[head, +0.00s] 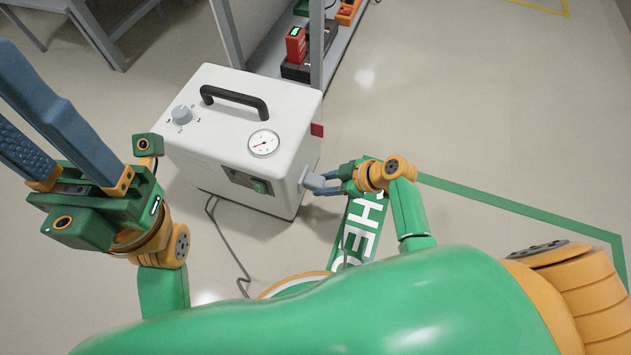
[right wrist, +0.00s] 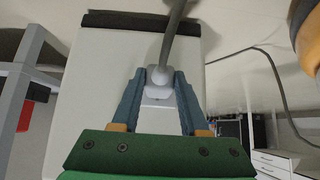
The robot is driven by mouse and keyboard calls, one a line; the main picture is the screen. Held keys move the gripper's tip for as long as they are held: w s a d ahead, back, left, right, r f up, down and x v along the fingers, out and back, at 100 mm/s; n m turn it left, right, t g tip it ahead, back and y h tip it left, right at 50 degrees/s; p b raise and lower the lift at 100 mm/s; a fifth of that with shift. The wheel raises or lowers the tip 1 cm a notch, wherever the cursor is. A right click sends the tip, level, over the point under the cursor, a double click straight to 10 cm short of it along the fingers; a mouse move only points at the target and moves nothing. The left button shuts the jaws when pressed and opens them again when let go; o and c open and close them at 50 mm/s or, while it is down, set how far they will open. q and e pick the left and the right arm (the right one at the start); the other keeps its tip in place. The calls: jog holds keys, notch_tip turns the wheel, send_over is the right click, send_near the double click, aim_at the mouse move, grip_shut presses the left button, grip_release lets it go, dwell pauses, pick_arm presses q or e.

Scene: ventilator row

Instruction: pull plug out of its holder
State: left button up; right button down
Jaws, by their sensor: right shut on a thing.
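The white ventilator box (head: 240,130) stands on the floor in the middle of the head view. A pale plug (right wrist: 160,75) with a grey cable (right wrist: 173,35) shows in the right wrist view, against the box's side. My right gripper (head: 322,183) is at the right side of the box, its blue fingers shut on the plug; they also show in the right wrist view (right wrist: 159,84). The holder is mostly hidden behind the plug and fingers, so I cannot tell how deep the plug sits. My left gripper (head: 10,95) is raised at the left, fingers apart and empty.
A grey shelf rack (head: 316,50) with a red device (head: 296,45) stands behind the box. A grey cord (head: 222,235) lies on the floor in front of it. A green floor line (head: 520,205) runs across the open floor at right.

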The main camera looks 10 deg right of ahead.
jog(key=shift+d, duration=0.1)
jog(key=shift+s+d+p, duration=0.25)
jog(key=shift+s+d, duration=0.5)
jog(key=shift+d, duration=0.3)
jog(key=shift+s+d+p, duration=0.2)
jog(key=shift+s+d, duration=0.5)
jog(key=shift+d, duration=0.35)
